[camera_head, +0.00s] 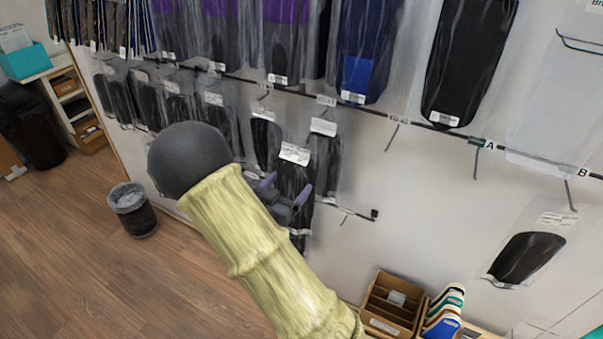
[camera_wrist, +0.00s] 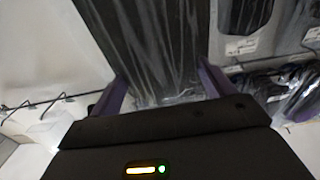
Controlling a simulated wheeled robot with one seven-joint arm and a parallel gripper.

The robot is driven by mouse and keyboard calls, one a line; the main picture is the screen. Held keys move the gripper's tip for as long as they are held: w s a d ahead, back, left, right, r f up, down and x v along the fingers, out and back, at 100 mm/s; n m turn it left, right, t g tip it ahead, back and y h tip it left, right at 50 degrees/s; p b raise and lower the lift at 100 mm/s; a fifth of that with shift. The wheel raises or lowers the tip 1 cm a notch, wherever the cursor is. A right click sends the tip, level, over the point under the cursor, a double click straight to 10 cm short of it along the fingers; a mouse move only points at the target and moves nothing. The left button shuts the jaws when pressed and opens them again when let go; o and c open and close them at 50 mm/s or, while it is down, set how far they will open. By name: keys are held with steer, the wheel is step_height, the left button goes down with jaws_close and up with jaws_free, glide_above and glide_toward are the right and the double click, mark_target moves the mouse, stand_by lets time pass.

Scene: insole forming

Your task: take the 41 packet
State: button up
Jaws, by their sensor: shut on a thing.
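My gripper (camera_head: 286,189) with its purple fingers is shut on a clear plastic packet (camera_head: 294,168) with a black insole and a white label, in front of the wall. The label is too small to read, so I cannot tell whether it says 41. In the wrist view the packet (camera_wrist: 150,45) rises between the two fingers of my gripper (camera_wrist: 160,88). My own arm hides part of the wall beside the packet. I cannot tell if the packet is still touching a hook.
Similar packets hang left (camera_head: 212,115) and in the row above (camera_head: 470,60). Empty hooks stick out of the wall at right. A bin (camera_head: 133,208) stands on the floor. A brown box (camera_head: 392,304) sits low at the wall. The wall right of the packet is mostly bare.

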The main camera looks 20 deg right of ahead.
mark_target(290, 183)
steer(key=shift+v, duration=1.9)
steer(key=shift+w, duration=0.1)
steer(key=s+a+f+n+t+y, duration=0.1)
steer(key=f+n+t+y, duration=0.2)
steer(key=f, duration=1)
steer(key=s+a+f+n+t+y, duration=0.1)
steer(key=a+f+n+t+y, duration=0.1)
steer(key=f+n+t+y, duration=0.2)
step_height(290, 183, down, 10)
steer(key=n+y, duration=0.3)
steer(key=y, duration=0.4)
steer(key=shift+a, duration=0.25)
